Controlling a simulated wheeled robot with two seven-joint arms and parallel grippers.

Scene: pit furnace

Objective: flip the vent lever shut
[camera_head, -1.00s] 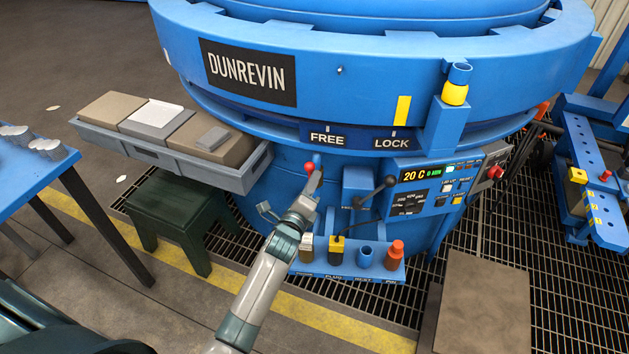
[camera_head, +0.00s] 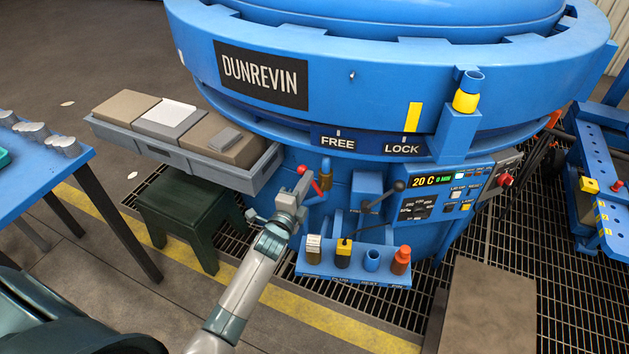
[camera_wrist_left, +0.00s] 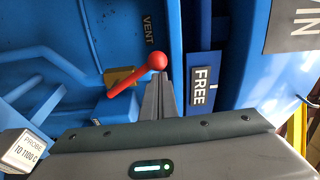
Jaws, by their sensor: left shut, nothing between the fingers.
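The vent lever (camera_head: 317,186) is a red handle with a round red ball end on the furnace front, below the FREE label. It slants from the ball at upper left down to the right. In the wrist view the lever (camera_wrist_left: 140,76) crosses a brass block (camera_wrist_left: 117,79) beside the VENT label (camera_wrist_left: 148,29). My left gripper (camera_head: 303,182) is shut and empty just left of the lever. In the wrist view its fingertips (camera_wrist_left: 162,76) lie right by the ball; I cannot tell whether they touch. My right gripper is not in view.
A rack (camera_head: 355,275) with several small holders sits below right of the lever. A black-knobbed lever (camera_head: 385,193) and the control panel (camera_head: 437,197) are to the right. A grey tray (camera_head: 180,152) of blocks juts out on the left, above a dark green stool (camera_head: 187,207).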

